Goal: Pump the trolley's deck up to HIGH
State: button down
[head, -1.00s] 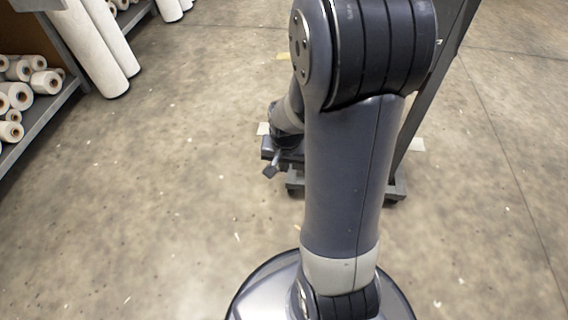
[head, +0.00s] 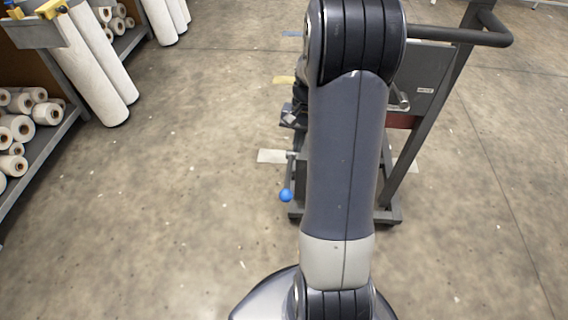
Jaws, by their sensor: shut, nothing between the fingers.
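The trolley (head: 385,213) stands ahead, with its grey frame and dark push handle (head: 460,38) rising to the right. Much of it, including its deck, is hidden behind my arm, so the deck's height cannot be read. A blue ball knob (head: 285,195) on a short lever sticks out low at the trolley's left side. My gripper (head: 289,118) shows only in part at the left edge of my arm. It is shut and empty, above and apart from the blue knob.
A shelf (head: 45,135) with several white rolls stands at the left, with tall white rolls (head: 95,70) leaning by it. Pale floor marks (head: 270,156) lie around the trolley. The floor to the left and right is clear.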

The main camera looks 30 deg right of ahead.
jog(key=shift+w+d+r, duration=0.25)
jog(key=shift+w+r, duration=0.1)
jog(key=shift+r, duration=0.15)
jog(key=b, duration=0.3)
send_over(289, 187)
jog(key=d, duration=0.1)
jog(key=f, duration=1.1)
jog(key=shift+w+f, duration=0.15)
jog(key=shift+w, duration=0.1)
jog(key=shift+s+a+f, duration=0.35)
jog(key=shift+s+a, duration=0.1)
jog(key=shift+f+b, duration=0.1)
jog(key=shift+b, duration=0.25)
